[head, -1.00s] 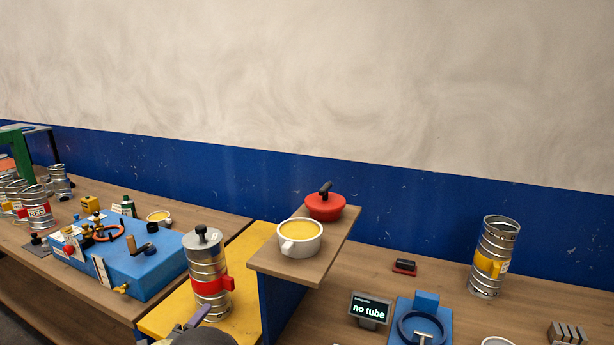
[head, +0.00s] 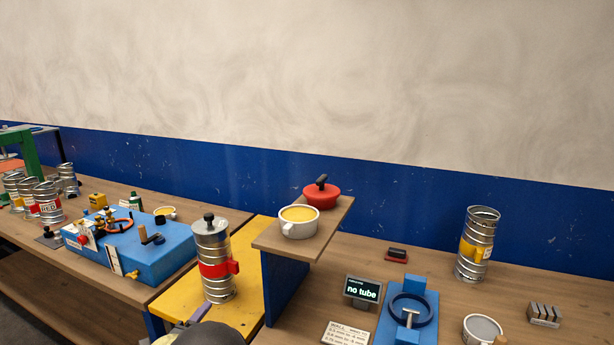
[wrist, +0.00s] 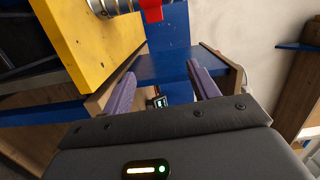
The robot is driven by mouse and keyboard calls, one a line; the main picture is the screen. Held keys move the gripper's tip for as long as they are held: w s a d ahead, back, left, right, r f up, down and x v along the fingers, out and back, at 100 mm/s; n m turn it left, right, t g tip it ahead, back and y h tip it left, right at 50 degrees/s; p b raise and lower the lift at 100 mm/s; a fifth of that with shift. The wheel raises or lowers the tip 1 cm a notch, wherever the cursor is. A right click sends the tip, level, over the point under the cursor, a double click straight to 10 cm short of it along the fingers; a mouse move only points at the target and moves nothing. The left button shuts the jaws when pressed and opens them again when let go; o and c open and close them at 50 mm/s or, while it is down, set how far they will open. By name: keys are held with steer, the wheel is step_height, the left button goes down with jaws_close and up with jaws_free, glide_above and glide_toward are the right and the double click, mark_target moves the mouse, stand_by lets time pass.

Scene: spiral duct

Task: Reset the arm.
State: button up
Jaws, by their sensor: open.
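My gripper (wrist: 163,90) is open in the wrist view. Its two purple fingers stand apart with nothing held between them. Beyond them are a blue panel and, farther off, a small lit display. In the head view only a bit of a purple finger and a dark rounded part of my arm show at the bottom edge, in front of the yellow bench section (head: 244,309). A spiral metal duct with a red band (head: 213,285) stands upright on that section, apart from my gripper.
A raised wooden shelf (head: 268,241) holds a cup (head: 299,222) and a red lidded item (head: 321,198). A blue box with fittings (head: 165,258) sits left. On the right bench are a "no tube" display (head: 362,290), a blue fixture (head: 425,322) and a yellow-banded duct (head: 477,245).

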steer(key=w+d+r+n+g+y, duration=0.2)
steer(key=w+d+r+n+y, duration=0.2)
steer(key=w+d+n+y, duration=0.25)
steer(key=s+d+r+n+g, duration=0.1)
steer(key=s+d+n+g, duration=0.15)
steer(key=d+n, duration=0.6)
steer(key=s+d+f+n+g+h, duration=0.2)
steer(key=s+d+n+g, duration=0.3)
steer(key=s+d, duration=1.9)
steer(key=s+f+g, duration=0.1)
steer(key=g, duration=0.4)
steer(key=shift+s+d+n, duration=0.3)
steer(key=shift+d, duration=0.05)
